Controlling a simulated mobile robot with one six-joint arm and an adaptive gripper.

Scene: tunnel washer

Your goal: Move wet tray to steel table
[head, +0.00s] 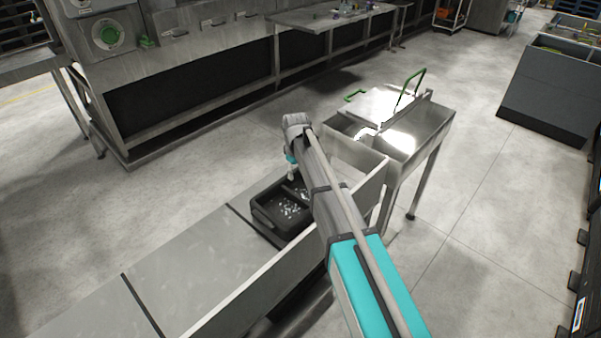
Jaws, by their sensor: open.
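A black tray (266,226) with two visible compartments sits on the metal conveyor (190,270), at its far end by a raised metal side wall. Small pale, shiny bits or drops lie inside it. My arm crosses in front and hides the tray's right part. My gripper (292,174) points down above the tray's far side. It is small and partly hidden, looks empty, and I cannot tell whether it touches the tray. A long steel table (320,20) stands at the back, with small items on its right part.
Dark bins (550,90) stand at the right. Open concrete floor lies between.

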